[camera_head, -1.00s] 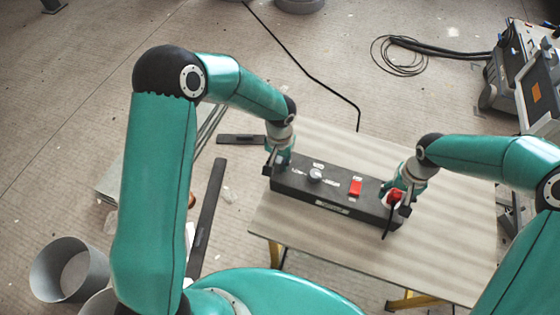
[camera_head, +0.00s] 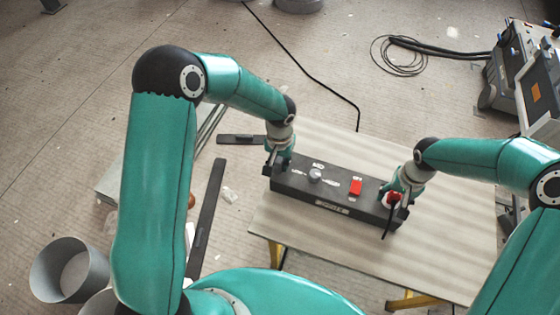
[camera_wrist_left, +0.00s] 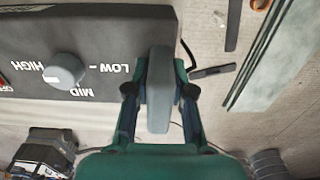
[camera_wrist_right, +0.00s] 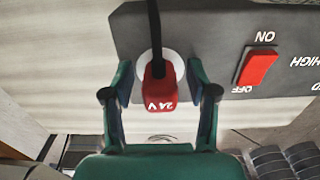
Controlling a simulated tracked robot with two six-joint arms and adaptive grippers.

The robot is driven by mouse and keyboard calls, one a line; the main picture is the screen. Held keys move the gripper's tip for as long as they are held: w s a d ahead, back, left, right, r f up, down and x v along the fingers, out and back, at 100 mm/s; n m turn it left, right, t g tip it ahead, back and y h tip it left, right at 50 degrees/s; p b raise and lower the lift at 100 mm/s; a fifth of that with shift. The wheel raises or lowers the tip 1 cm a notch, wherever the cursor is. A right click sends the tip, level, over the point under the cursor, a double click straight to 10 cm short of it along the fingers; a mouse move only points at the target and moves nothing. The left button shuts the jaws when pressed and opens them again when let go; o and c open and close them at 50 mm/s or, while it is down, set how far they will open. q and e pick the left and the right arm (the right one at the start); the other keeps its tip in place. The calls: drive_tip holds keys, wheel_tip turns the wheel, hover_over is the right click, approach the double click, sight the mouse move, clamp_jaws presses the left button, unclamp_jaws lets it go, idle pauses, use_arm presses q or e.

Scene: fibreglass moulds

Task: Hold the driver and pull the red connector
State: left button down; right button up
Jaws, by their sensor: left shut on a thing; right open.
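The driver, a dark box (camera_head: 334,190) with a grey knob (camera_head: 315,176) and red switch (camera_head: 355,186), lies on a board. My left gripper (camera_head: 275,164) is shut on the grey handle (camera_wrist_left: 159,95) at the box's left end. The red connector (camera_head: 394,197), marked 24 V in the right wrist view (camera_wrist_right: 160,90), sits at a round white socket (camera_wrist_right: 160,62) at the right end, with a black cable. My right gripper (camera_wrist_right: 160,85) is open, one finger on each side of the connector, with gaps visible. How deep the connector sits is hidden.
The pale board (camera_head: 440,240) has free room in front and to the right of the box. A grey bucket (camera_head: 68,270) stands at lower left. A grey machine (camera_head: 525,80) with coiled black cable (camera_head: 400,55) stands at upper right.

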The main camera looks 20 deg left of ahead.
use_arm(q)
drive_tip(key=shift+w, duration=0.1)
use_arm(e)
clamp_jaws()
idle(0.3)
drive_tip(key=shift+r, duration=0.2)
drive_tip(key=shift+r, duration=2.85)
drive_tip(key=shift+r, duration=0.1)
drive_tip(key=shift+r, duration=2.4)
use_arm(q)
drive_tip(key=c, duration=0.9)
unclamp_jaws()
